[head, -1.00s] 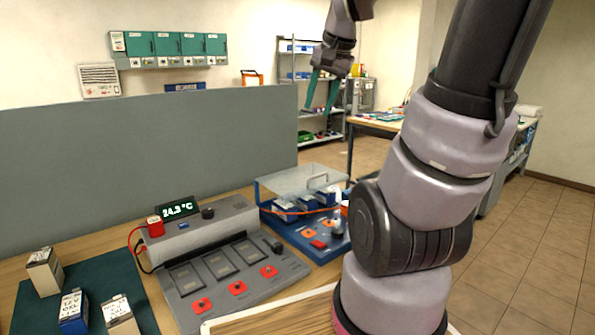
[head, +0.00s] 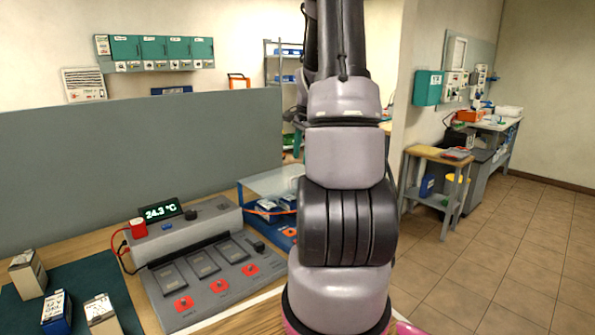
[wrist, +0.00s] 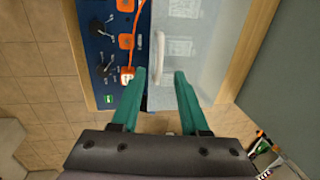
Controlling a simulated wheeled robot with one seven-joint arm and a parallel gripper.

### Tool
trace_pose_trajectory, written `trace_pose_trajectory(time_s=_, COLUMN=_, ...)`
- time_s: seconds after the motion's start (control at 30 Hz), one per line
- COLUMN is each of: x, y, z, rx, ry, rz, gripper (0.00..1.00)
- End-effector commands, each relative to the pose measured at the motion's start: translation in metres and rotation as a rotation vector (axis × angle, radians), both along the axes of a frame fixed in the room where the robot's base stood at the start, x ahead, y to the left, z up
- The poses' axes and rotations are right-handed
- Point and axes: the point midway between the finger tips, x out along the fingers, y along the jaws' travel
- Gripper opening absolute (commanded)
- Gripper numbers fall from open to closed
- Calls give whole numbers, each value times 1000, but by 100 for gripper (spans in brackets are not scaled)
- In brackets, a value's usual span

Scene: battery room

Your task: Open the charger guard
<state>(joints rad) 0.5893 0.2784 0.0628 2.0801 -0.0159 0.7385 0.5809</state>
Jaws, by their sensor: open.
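The charger guard (head: 270,184) is a clear cover over the back part of the blue charger (head: 285,240). It appears lowered, with blue batteries (head: 270,205) beneath it. My arm hides its right part in the head view. In the wrist view the clear guard (wrist: 200,55) fills the upper middle, with a pale grey handle (wrist: 158,58) along its left edge. My gripper (wrist: 160,76) is open, its two teal fingers pointing towards the handle. The handle's near end shows between the fingertips; I cannot tell the depth or whether they touch.
An orange cable (wrist: 138,20) and black knobs lie left of the handle. A grey partition (head: 140,160) runs behind. Tiled floor is free at the right.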

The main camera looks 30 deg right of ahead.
Motion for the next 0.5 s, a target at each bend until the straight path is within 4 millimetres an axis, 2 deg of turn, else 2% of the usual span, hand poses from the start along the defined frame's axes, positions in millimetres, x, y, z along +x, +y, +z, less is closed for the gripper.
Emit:
trace_pose_trajectory(time_s=0.03, x=1, y=1, z=-11, rx=4, ry=5, rz=0, gripper=45)
trace_pose_trajectory(time_s=0.2, x=6, y=1, z=-39, rx=3, ry=3, rz=1, gripper=45)
trace_pose_trajectory(time_s=0.33, x=9, y=1, z=-52, rx=2, ry=2, rz=-1, gripper=45)
trace_pose_trajectory(time_s=0.5, x=11, y=2, z=-58, rx=0, ry=0, rz=0, gripper=45)
